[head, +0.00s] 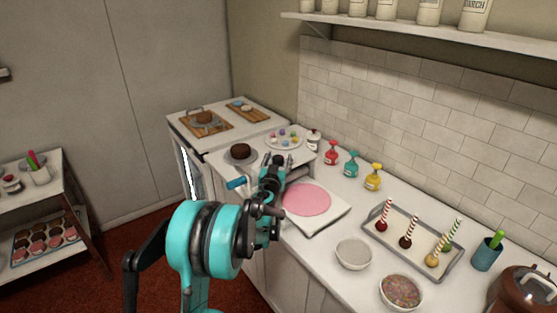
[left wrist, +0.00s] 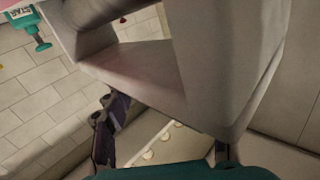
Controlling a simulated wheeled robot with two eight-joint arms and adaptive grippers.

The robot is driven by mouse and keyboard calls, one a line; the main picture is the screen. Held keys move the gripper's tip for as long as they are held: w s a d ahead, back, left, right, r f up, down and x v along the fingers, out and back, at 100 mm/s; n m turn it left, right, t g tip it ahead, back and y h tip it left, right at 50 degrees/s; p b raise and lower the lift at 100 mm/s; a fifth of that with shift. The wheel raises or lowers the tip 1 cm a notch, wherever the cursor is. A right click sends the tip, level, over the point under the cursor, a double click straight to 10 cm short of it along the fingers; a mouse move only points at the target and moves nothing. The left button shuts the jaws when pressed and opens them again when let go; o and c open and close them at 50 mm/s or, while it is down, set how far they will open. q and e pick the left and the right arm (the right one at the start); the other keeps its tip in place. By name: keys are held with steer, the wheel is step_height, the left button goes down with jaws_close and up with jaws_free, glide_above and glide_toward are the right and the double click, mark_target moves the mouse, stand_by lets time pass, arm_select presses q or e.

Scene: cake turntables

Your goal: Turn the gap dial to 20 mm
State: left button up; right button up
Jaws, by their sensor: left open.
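A pale dough-roller machine (head: 303,156) stands on the counter with a pink round sheet (head: 306,199) on its white board (head: 327,214). A teal handle (head: 237,183) sticks out on its left side. My left gripper (head: 277,163) is at the machine's near side and hides part of it. In the left wrist view, the open left gripper (left wrist: 165,142) has its dark fingers apart below a large grey body (left wrist: 225,60). I cannot make out the gap dial or its marks in either view. My right gripper is not in view.
A chocolate cake (head: 240,151) and a plate of coloured balls (head: 284,138) stand behind the machine. Coloured bottles (head: 352,164) line the wall. A tray of cake pops (head: 408,240) and bowls (head: 353,254) stand on the right. A cart (head: 40,205) is at the left.

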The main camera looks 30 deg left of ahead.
arm_select(q)
steer(key=shift+s, duration=0.1)
steer(key=v, duration=1.1)
steer(key=shift+s+d, duration=0.2)
steer(key=shift+s, duration=0.15)
